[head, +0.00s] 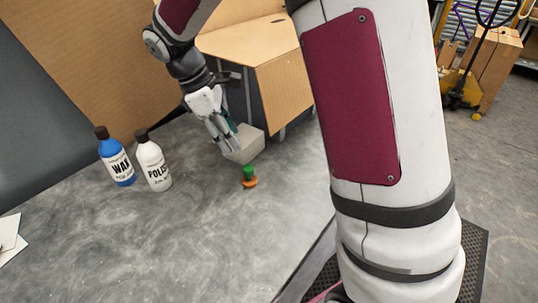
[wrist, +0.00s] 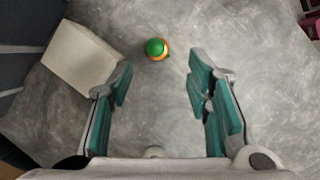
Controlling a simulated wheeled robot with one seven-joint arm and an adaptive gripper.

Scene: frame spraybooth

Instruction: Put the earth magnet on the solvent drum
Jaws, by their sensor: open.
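A small object with a green top and an orange base, which looks like the earth magnet (head: 249,175), stands upright on the grey floor-like surface. It also shows in the wrist view (wrist: 156,48), just beyond the gap between my fingertips. My gripper (head: 228,146) is open and empty, pointing down above the surface, behind and left of the magnet in the head view. Both fingers show in the wrist view (wrist: 160,78), spread wide and apart from the magnet. I cannot make out a solvent drum in either view.
A pale grey block (head: 245,144) sits close beside my gripper; it also shows in the wrist view (wrist: 80,58). A blue wax bottle (head: 117,162) and a white polish bottle (head: 154,165) stand to the left. The surface in front is clear.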

